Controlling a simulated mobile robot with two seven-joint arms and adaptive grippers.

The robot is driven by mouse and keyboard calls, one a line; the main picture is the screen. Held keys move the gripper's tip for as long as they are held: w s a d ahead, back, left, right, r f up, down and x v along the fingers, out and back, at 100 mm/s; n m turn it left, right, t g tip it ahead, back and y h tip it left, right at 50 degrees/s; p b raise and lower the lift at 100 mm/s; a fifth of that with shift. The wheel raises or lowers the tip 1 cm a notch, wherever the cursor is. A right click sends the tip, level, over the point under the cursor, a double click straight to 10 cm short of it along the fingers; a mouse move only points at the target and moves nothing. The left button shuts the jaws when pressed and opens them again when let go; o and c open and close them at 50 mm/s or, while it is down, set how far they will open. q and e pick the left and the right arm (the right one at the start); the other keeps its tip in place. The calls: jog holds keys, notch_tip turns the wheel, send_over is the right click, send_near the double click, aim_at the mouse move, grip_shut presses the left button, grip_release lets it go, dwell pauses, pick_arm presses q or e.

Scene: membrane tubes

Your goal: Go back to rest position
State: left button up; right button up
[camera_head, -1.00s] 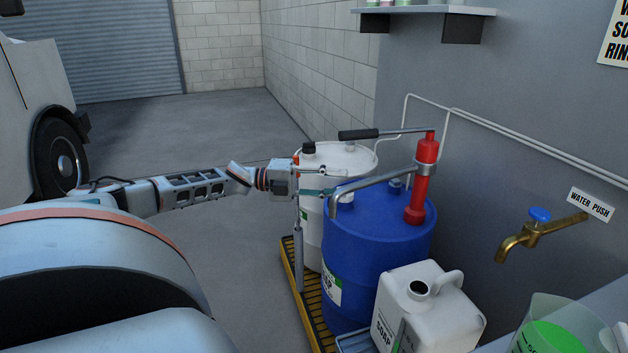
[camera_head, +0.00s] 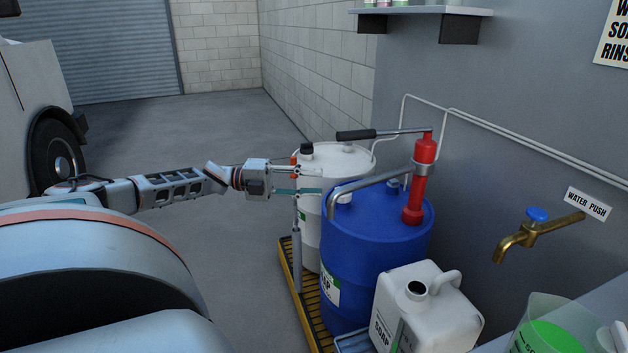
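My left arm comes in from the left, and its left gripper (camera_head: 314,181) points right at the near side of the white drum (camera_head: 350,163). Its two fingers are spread apart, one above the other, and I see nothing held between them. A thin grey upright tube (camera_head: 297,255) with an orange part near its top stands just below and behind the gripper. Whether a finger touches the tube or the drum cannot be told. My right gripper is not in view.
A blue drum (camera_head: 370,255) with a red hand pump (camera_head: 422,180) stands on a yellow grate (camera_head: 316,325). A white soap jug (camera_head: 440,315), a brass tap (camera_head: 525,238) and a green-filled beaker (camera_head: 545,335) are at right. The floor (camera_head: 235,250) left of the drums is clear.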

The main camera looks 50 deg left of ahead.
pick_arm(q)
jog(key=shift+f, duration=0.1)
jog(key=s+d+f+n+t+y+p, duration=0.1)
jog(key=s+d+f+n+y+p, duration=0.25)
jog(key=d+f+n, duration=0.55)
jog(key=s+d+f+n+t+y+p, duration=0.1)
jog(key=s+d+f+n+y+p, duration=0.3)
jog(key=f, duration=0.8)
jog(key=s+d+f+n+g+p, duration=0.1)
jog(key=s+d+f+n, duration=0.1)
jog(key=s+d, duration=0.3)
jog(key=s+d+f+n+g+y+p, duration=0.1)
jog(key=s+d+n, duration=0.3)
jog(key=d, duration=0.9)
jog(key=s+d+f+n+g+y+p, duration=0.1)
jog(key=s+d+f+n+g, duration=0.2)
jog(key=s+d, duration=0.3)
jog(key=d, duration=0.3)
jog(key=shift+s+f+p, duration=0.2)
jog(key=shift+f+p, duration=0.1)
jog(key=shift+f, duration=0.05)
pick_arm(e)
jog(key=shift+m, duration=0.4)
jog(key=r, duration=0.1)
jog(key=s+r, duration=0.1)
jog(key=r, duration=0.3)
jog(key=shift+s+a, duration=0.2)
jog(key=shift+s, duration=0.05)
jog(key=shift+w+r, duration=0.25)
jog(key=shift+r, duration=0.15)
